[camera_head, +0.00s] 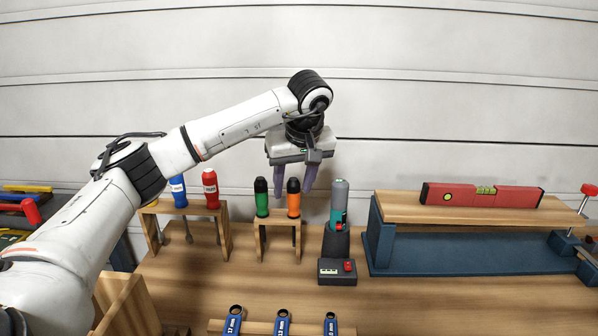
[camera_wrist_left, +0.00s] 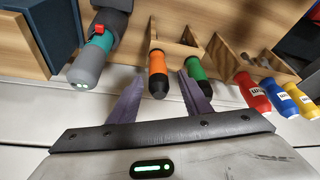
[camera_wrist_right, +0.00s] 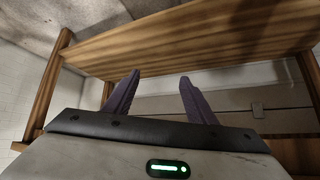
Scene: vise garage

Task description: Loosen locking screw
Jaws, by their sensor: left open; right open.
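My left gripper (camera_head: 295,188) is open and empty above the back of the bench. Its fingers hang near an orange-and-black screwdriver (camera_head: 294,202) and a green-and-black screwdriver (camera_head: 262,204), both upright in a small wooden rack. In the left wrist view, the orange screwdriver (camera_wrist_left: 157,68) shows between the fingers (camera_wrist_left: 160,82); the green one (camera_wrist_left: 199,72) is beside one finger. A red-topped metal screw (camera_head: 587,192) shows at the far right; I cannot tell whether it is the locking screw. My right gripper (camera_wrist_right: 158,76) is open and empty, facing a wooden frame.
A grey-teal power tool (camera_head: 339,200) stands in a dark base right of the rack. A red level (camera_head: 480,195) lies on a board over a blue frame (camera_head: 460,250). Red (camera_head: 211,190) and blue (camera_head: 178,190) screwdrivers stand left. Wrenches (camera_head: 283,318) lie in front.

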